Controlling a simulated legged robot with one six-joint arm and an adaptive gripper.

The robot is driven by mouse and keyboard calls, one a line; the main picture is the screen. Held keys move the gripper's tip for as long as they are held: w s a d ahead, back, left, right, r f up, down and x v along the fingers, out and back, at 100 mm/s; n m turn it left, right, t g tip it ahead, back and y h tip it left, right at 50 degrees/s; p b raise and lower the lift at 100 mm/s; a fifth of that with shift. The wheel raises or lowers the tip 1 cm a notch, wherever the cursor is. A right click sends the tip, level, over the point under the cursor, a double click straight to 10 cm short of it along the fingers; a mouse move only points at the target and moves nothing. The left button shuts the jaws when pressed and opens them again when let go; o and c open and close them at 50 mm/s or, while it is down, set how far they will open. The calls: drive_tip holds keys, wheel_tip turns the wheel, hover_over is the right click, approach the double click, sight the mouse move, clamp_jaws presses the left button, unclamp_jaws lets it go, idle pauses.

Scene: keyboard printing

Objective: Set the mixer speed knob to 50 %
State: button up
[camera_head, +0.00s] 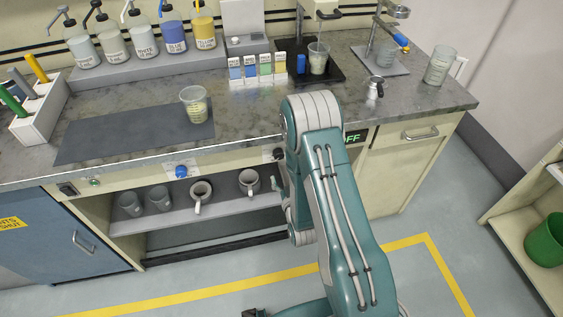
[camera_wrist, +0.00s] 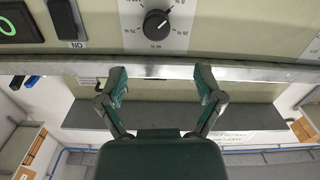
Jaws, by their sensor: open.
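The mixer speed knob (camera_wrist: 157,23) is black and round, on the cream front panel at the top of the wrist view. Its printed percent scale appears upside down, with the 50 % mark below the knob. A pale pointer line seems to aim to the upper right, away from that mark. In the head view a dark knob (camera_head: 279,154) shows on the counter front, just left of my arm. My gripper (camera_wrist: 160,82) is open and empty, with its fingers apart below the knob and not touching it.
A green OFF display (camera_head: 352,138) is right of my arm. A blue knob (camera_head: 181,171) sits further left on the panel. A metal edge (camera_wrist: 160,68) runs below the knob in the wrist view. Mugs (camera_head: 200,195) stand on the shelf below; a cup (camera_head: 195,104) stands on the counter.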

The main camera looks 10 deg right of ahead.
sight(279, 157)
drive_tip(key=w, duration=0.5)
drive_tip(key=w+f, duration=0.1)
drive_tip(key=w, duration=0.2)
drive_tip(key=shift+w, duration=0.3)
drive_tip(key=shift+w+d, duration=0.2)
drive_tip(key=shift+w, duration=0.25)
drive_tip(key=c, duration=1.2)
